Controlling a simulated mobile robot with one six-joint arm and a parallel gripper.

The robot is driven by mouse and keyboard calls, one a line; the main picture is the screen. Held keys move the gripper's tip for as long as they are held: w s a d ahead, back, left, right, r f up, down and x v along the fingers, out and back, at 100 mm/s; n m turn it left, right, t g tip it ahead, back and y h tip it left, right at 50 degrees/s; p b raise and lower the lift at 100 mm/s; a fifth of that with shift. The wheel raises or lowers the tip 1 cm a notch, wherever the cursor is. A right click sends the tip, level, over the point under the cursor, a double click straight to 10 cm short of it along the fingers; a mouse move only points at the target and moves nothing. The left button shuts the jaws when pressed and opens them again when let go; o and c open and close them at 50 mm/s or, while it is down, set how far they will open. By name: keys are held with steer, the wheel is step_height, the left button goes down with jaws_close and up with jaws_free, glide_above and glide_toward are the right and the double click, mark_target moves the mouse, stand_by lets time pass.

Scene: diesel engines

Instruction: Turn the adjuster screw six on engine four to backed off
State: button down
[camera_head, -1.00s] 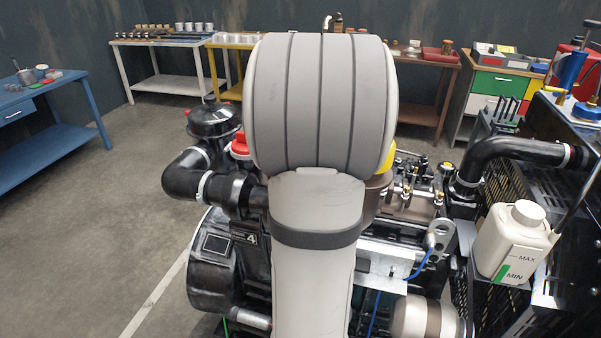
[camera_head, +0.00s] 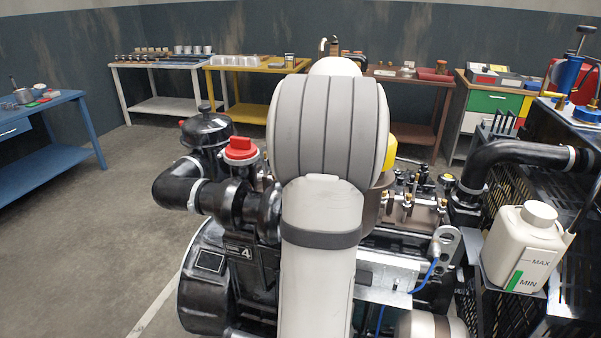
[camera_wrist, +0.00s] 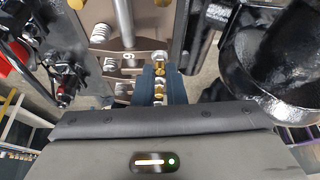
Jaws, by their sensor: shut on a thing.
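Engine four (camera_head: 225,270), black with a white "4" plate, stands in front of me in the head view. In the wrist view my gripper (camera_wrist: 160,72) reaches down over the engine's valve gear, its two dark blue fingers close together. They are shut on a small brass adjuster screw (camera_wrist: 160,68) in line between them. More brass fittings show between the fingers nearer the palm. In the head view my arm hides the gripper and the screw.
A red cap (camera_head: 240,150) and black intake pipe (camera_head: 185,185) stand left of my arm. A white MAX/MIN bottle (camera_head: 522,250) and black pipe (camera_head: 505,155) are at the right. In the wrist view coil springs (camera_wrist: 101,33) and a large black pipe (camera_wrist: 275,60) flank the fingers.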

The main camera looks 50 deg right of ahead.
steer(key=shift+w+d+n+y, duration=0.1)
steer(key=shift+n+y, duration=0.2)
steer(key=shift+n, duration=0.5)
steer(key=c, duration=1.5)
jaws_free()
steer(key=v, duration=0.7)
steer(key=shift+d+r, duration=0.15)
steer(key=shift+r, duration=0.25)
